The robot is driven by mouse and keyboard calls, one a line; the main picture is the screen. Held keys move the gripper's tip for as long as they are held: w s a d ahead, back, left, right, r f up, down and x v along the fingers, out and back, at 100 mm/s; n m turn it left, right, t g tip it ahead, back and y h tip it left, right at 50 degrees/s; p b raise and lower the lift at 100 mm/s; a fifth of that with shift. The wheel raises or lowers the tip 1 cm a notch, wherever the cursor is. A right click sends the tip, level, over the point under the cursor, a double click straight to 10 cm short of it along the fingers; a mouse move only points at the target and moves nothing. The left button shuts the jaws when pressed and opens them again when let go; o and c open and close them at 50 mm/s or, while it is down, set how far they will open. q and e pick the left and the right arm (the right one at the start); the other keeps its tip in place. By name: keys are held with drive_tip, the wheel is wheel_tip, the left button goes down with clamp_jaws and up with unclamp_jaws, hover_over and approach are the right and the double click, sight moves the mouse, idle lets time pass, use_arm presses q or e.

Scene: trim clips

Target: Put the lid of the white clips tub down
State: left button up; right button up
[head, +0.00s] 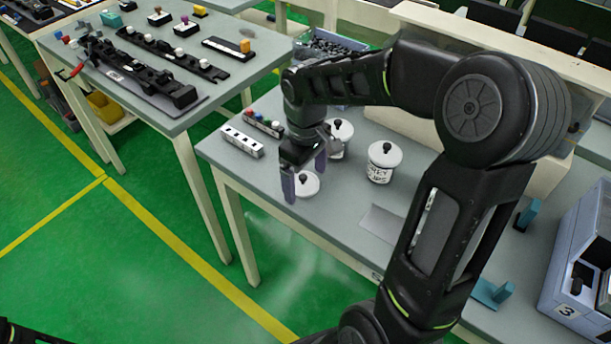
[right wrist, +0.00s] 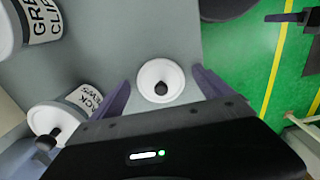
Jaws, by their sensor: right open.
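A round white lid (head: 309,187) with a black knob appears to lie flat on the grey table. It also shows in the right wrist view (right wrist: 148,80), between the fingertips. My right gripper (head: 305,174) is open, pointing down over the lid with one purple finger on each side and a gap to it. I can read no label for white clips.
The lidded tubs (head: 381,174) stand right of and behind my right gripper. A row of small parts in a white holder (head: 241,144) lies to its left. A grey plate (head: 382,223) lies near the front edge.

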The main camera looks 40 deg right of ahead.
sight(305, 178)
wheel_tip(305, 178, up, 12)
drive_tip(key=shift+r, duration=0.2)
idle(0.5)
idle(0.8)
